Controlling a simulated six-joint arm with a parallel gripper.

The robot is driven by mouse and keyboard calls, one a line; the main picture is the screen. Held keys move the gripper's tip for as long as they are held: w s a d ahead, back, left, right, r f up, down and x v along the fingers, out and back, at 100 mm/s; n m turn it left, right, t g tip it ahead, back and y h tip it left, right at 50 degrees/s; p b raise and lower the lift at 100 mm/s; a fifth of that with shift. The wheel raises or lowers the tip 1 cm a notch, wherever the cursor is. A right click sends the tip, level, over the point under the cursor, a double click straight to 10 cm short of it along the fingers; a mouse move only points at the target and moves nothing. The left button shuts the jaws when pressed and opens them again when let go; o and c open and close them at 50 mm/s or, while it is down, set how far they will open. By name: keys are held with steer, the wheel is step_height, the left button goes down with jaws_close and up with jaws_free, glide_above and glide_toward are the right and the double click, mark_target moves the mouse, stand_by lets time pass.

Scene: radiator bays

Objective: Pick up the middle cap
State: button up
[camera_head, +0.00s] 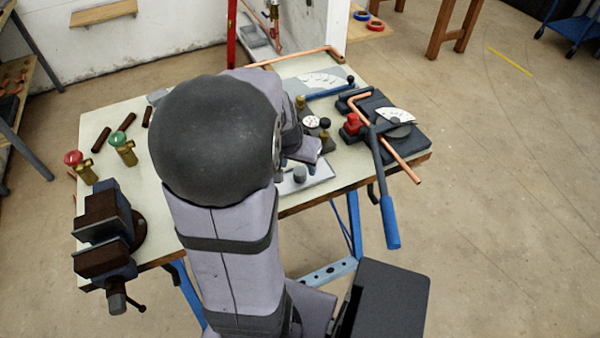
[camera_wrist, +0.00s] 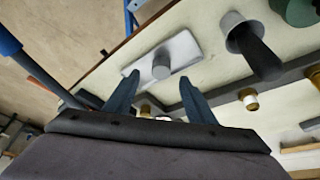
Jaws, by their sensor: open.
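In the wrist view, my gripper (camera_wrist: 160,76) is open, its two dark blue fingers apart with nothing between them. Beyond the fingertips a short grey cylinder (camera_wrist: 162,65) stands on a pale plate (camera_wrist: 188,48). In the head view the cylinder (camera_head: 299,174) and plate (camera_head: 320,172) show just right of my arm, which hides my fingertips. Behind them are a round white-topped piece (camera_head: 311,121) and a dark-topped piece (camera_head: 325,123), close together. I cannot tell for sure which piece is the middle cap.
A vise (camera_head: 103,228) and brass valves (camera_head: 124,150) stand at the left. In the wrist view a dark handle (camera_wrist: 258,58) rises near my right finger.

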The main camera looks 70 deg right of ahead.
mark_target(300, 170)
steer(key=shift+x, duration=2.35)
steer(key=shift+w, duration=0.15)
steer(key=shift+c, duration=0.3)
steer(key=c, duration=1.1)
steer(key=shift+o, duration=0.2)
steer(key=shift+r, duration=0.1)
